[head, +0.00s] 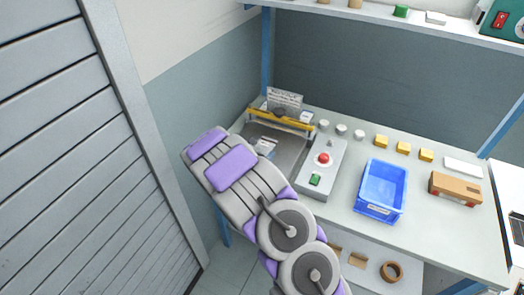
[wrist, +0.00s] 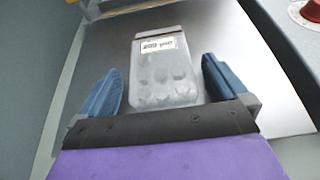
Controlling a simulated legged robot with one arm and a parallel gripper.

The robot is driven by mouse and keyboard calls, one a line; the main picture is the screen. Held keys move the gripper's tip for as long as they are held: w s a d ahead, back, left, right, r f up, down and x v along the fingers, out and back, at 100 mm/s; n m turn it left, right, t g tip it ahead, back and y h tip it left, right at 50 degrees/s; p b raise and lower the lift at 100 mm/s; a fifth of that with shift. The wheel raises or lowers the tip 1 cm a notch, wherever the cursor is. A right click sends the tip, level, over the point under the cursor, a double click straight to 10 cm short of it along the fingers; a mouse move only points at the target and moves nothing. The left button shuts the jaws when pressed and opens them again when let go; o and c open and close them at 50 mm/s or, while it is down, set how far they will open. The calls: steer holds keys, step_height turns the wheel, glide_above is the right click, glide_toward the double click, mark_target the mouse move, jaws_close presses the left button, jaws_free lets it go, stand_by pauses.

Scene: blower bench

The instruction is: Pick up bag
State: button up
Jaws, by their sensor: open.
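The bag (wrist: 165,75) is a clear pouch with a white printed label near its far end and several rounded items inside. In the wrist view it lies on a grey metal plate (wrist: 215,45), with its near end between the two blue fingers of my open gripper (wrist: 163,88). I cannot tell how high the fingers are above the plate. In the head view the bag (head: 266,147) shows small on the plate at the bench's left end, partly hidden by my arm.
A yellow bar (head: 280,119) and a small sign (head: 285,97) stand behind the plate. Right of it is a grey control box (head: 322,165) with a red button. A blue bin (head: 382,188), yellow blocks (head: 403,147) and a cardboard box (head: 455,188) stand further right.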

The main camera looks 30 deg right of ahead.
steer(key=shift+c, duration=0.3)
steer(key=c, duration=0.9)
steer(key=shift+r, duration=0.1)
